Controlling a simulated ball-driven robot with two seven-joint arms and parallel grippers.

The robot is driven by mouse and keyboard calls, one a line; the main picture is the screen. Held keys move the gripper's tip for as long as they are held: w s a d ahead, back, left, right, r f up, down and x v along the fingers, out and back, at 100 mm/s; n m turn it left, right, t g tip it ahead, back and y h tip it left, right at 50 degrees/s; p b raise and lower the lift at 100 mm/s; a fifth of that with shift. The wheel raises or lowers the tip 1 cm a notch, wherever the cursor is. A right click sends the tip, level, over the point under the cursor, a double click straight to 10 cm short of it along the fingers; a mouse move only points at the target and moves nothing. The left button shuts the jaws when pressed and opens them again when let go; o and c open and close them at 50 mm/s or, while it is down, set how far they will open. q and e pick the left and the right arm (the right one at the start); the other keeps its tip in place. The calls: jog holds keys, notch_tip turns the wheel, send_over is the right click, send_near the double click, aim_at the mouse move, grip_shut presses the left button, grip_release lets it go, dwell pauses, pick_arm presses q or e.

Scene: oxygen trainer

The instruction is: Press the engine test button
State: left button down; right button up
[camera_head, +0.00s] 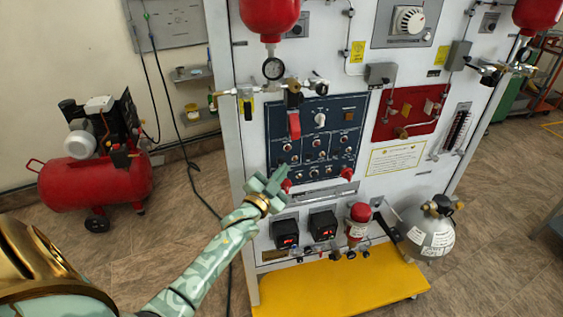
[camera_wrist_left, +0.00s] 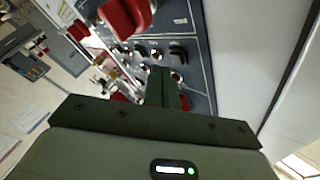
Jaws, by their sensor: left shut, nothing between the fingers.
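The trainer's dark blue control panel (camera_head: 335,135) carries several small knobs and buttons, a red handle (camera_head: 294,125) and a white knob (camera_head: 319,119). I cannot tell which control is the engine test button. My left gripper (camera_head: 280,172) is shut and empty at the panel's lower left corner, close to a red knob (camera_head: 286,186). In the left wrist view the shut fingers (camera_wrist_left: 163,75) point at the panel's rows of small controls, and a large red handle (camera_wrist_left: 124,14) shows above. I cannot tell whether the fingertips touch anything. My right gripper is not in view.
A yellow base (camera_head: 340,288) juts out at the bottom. A red compressor (camera_head: 95,180) stands left, with open floor between.

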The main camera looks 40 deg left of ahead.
pick_arm(q)
jog(key=shift+a, duration=0.1)
dwell(0.3)
jog(key=shift+w+a, duration=0.25)
jog(key=shift+w+a, duration=0.25)
jog(key=shift+a, duration=0.05)
dwell(0.9)
jog(key=shift+s+d, duration=0.1)
jog(key=shift+d, duration=0.05)
jog(key=shift+s+d+p, duration=0.4)
jog(key=shift+s+d, duration=0.05)
